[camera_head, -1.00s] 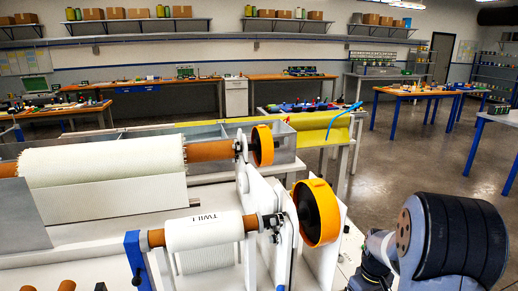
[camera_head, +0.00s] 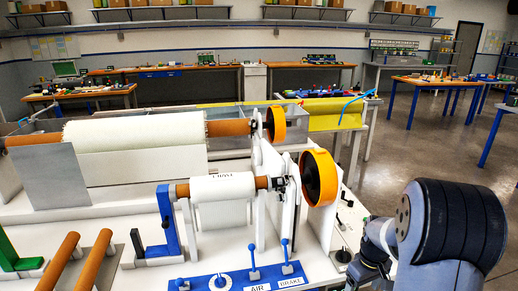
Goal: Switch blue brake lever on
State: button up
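A blue panel (camera_head: 208,284) lies at the bottom middle of the head view, partly cut off by the lower edge. The blue brake lever (camera_head: 286,256) is the right one, beside the label BRAKE, and looks nearly upright. The other lever (camera_head: 254,262) stands to its left, near the label AIR. My arm shows at the lower right, to the right of the panel and apart from it. My gripper is out of the picture.
White rollers (camera_head: 222,188) with orange wheels (camera_head: 319,178) stand just behind the panel. A blue bracket (camera_head: 167,226) and brown rollers (camera_head: 94,262) are to the left. A white plate with small black levers (camera_head: 343,256) lies between panel and arm. Open floor (camera_head: 440,150) is at the right.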

aim_at(284, 242)
jog(key=k, duration=0.2)
jog(key=i+j+z, duration=0.15)
jog(key=i, duration=0.35)
jog(key=i+j+z, duration=0.1)
jog(key=i, duration=0.4)
